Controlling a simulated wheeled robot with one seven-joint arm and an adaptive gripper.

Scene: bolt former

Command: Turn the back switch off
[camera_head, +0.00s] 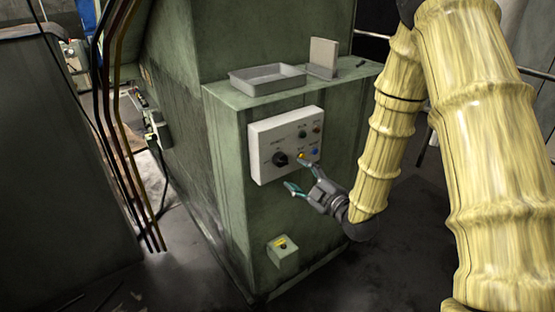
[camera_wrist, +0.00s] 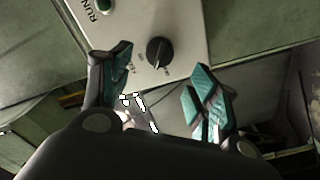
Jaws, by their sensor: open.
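A white control panel (camera_head: 262,135) is fixed to the front of a green machine cabinet. It carries a black rotary switch (camera_head: 280,159) at its lower left and several small coloured buttons. In the wrist view the black rotary switch (camera_wrist: 159,53) shows ahead, between the fingertips. My gripper (camera_head: 298,174) is open and empty in front of the panel's lower part, close to the rotary switch. Its teal-padded fingers (camera_wrist: 162,60) stand apart in the wrist view, with no visible contact with the switch. No legible label marks which control is the back switch.
A grey tray (camera_head: 267,80) and an upright plate (camera_head: 323,56) stand on the cabinet's ledge. Another box (camera_head: 157,128) is on the machine's left side, near hanging cables (camera_head: 118,120).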

